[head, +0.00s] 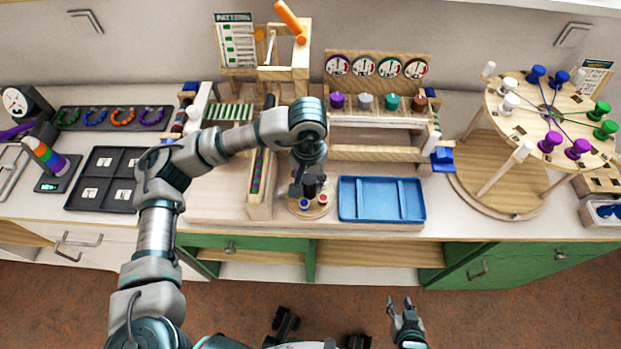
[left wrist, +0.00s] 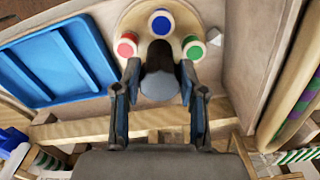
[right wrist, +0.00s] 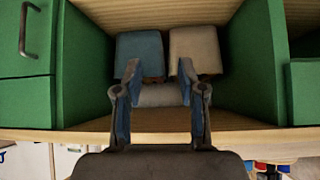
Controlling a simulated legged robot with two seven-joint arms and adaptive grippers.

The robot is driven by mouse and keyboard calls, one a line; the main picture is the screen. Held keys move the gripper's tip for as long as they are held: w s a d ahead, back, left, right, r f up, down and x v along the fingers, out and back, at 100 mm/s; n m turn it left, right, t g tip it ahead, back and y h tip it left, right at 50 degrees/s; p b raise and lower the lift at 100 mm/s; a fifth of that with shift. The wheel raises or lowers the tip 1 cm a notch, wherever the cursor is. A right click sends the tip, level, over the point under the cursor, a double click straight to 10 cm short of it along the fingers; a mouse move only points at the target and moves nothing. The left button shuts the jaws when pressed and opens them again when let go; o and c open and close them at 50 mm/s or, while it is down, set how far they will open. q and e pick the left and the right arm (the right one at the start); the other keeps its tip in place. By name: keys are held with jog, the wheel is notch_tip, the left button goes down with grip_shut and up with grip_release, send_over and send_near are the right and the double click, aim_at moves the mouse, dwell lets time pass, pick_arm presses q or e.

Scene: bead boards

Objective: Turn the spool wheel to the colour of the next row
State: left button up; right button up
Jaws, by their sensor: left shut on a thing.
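The small round wooden spool wheel (head: 318,208) stands at the bench front, left of the blue tray. In the left wrist view, its disc (left wrist: 146,12) carries red (left wrist: 126,46), blue (left wrist: 161,22) and green (left wrist: 193,47) spools around a dark centre knob (left wrist: 160,60). My left gripper (head: 308,190) is above the wheel, its fingers shut on the knob. The gripper and arm hide part of the wheel in the head view. The pattern card (head: 236,42) stands at the back; its rows are too small to read. My right gripper (head: 402,303) is open and empty, in front of the bench.
The blue tray (head: 382,198) lies beside the spool wheel. A large pegged wheel (head: 497,195) stands at right. A black sorting tray (head: 103,180) lies at left. In the right wrist view, bins (right wrist: 140,52) sit in an open shelf between green cabinets.

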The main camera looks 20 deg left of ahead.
pick_arm(q)
jog(key=shift+w+r, duration=0.15)
jog(key=shift+r, duration=0.1)
pick_arm(e)
jog(key=shift+w+a+r+t, duration=0.2)
jog(key=shift+w+r+t, duration=0.15)
jog(key=shift+w, duration=0.2)
jog(key=shift+f, duration=0.1)
pick_arm(q)
jog(key=o, duration=0.9)
jog(key=shift+o, duration=1.2)
jog(key=shift+f, duration=0.15)
pick_arm(e)
jog(key=shift+w, duration=0.1)
pick_arm(q)
notch_tip(320, 180, up, 12)
jog(key=shift+a, duration=0.1)
